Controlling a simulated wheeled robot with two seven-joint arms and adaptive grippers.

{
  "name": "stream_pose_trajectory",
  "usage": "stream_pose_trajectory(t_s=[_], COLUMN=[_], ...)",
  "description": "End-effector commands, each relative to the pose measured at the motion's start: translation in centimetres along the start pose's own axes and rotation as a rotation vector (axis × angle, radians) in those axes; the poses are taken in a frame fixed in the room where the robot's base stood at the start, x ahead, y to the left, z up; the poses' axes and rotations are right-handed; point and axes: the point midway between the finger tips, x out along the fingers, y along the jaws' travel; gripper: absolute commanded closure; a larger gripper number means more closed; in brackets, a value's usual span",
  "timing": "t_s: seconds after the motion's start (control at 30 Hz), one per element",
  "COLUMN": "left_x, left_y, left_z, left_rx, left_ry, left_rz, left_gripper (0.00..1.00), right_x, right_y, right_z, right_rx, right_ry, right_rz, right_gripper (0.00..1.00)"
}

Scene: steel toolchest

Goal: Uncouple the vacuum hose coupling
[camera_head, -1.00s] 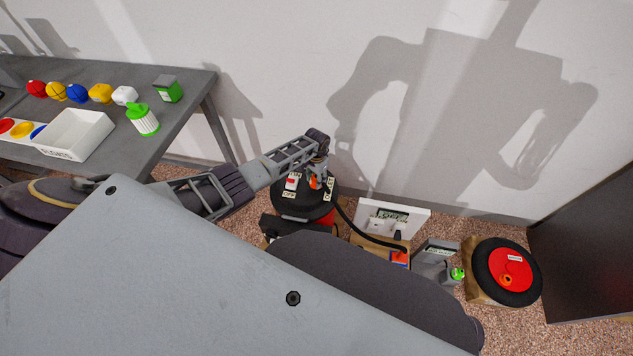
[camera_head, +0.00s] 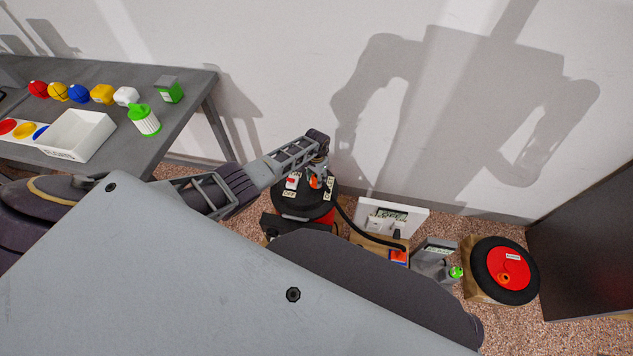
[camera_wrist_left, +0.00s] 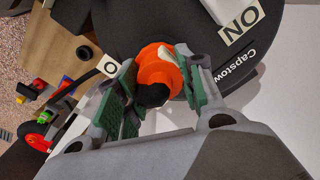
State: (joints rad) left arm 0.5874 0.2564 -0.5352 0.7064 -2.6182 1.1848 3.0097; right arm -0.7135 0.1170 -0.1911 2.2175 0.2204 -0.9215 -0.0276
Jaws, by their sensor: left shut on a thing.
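The vacuum (camera_head: 296,208) is a round black-topped canister with a red body, standing on the floor by the wall. An orange hose coupling (camera_wrist_left: 157,68) with a black end sits on its black lid in the left wrist view. My left gripper (camera_wrist_left: 160,80) is shut on the orange coupling, with its green pads on both sides of it. In the head view the left gripper (camera_head: 318,170) is over the lid, and the orange coupling shows only in part. A black hose (camera_head: 362,232) runs from there to the right. My right gripper is not in view.
A white panel (camera_head: 415,212), a grey box (camera_head: 434,255) and a black wheel with a red hub (camera_head: 488,278) stand right of the vacuum. A dark cabinet (camera_head: 585,250) is at the far right. A grey table (camera_head: 188,90) with a white bin (camera_head: 98,130) is at the left.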

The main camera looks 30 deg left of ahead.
Motion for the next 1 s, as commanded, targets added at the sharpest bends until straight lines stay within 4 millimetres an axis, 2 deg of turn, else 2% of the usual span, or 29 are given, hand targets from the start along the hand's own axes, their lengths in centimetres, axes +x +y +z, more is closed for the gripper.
stream_pose_trajectory(t_s=[1.0], left_x=[-0.58], left_y=[0.00], left_z=[0.16], left_rx=[0.000], left_ry=[-0.004], left_rz=[0.000], left_gripper=[0.93], right_x=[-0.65], right_y=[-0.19], right_z=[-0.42], right_rx=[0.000], right_ry=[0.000], right_rz=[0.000], right_gripper=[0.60])
